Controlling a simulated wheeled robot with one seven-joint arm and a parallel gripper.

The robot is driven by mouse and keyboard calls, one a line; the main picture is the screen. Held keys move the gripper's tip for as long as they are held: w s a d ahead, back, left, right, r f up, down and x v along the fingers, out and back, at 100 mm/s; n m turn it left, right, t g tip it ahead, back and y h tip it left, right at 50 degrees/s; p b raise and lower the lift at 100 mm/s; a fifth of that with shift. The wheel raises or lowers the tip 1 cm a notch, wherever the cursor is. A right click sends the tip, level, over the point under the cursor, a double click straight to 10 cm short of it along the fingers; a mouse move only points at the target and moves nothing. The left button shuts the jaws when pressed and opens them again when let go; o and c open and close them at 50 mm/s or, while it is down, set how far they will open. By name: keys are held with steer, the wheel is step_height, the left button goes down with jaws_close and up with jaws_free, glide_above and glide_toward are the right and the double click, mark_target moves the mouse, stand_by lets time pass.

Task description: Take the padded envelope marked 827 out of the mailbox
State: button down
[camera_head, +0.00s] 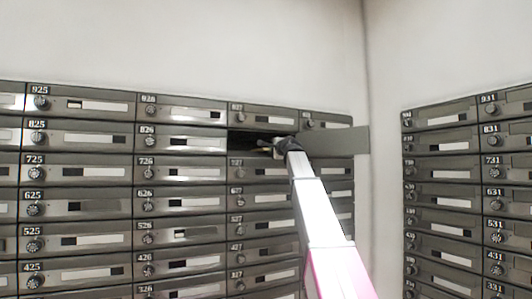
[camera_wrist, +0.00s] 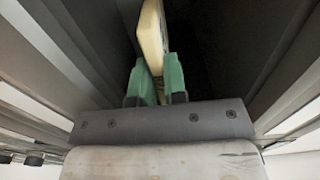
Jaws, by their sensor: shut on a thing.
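The mailbox (camera_head: 250,141) is an open dark compartment in the upper row of the left bank, between box 826 and the corner. Its door (camera_head: 340,140) is swung open to the right. My gripper (camera_head: 268,149) reaches into the opening from the front. In the wrist view my gripper's green fingers (camera_wrist: 156,82) are shut on the padded envelope (camera_wrist: 152,35), a thin cream-yellow slab standing on edge. The envelope extends deeper into the dark box. Its 827 marking cannot be read. In the head view only a small pale bit shows at the fingertips.
Closed numbered boxes surround the opening, including box 826 (camera_head: 180,139) to its left. Another bank (camera_head: 450,170) stands right of the wall corner. In the wrist view, the compartment's side walls (camera_wrist: 75,50) lie close on both sides of my gripper.

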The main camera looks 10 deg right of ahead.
steer(key=shift+r, duration=0.3)
stand_by(0.5)
steer(key=v, duration=1.9)
stand_by(0.4)
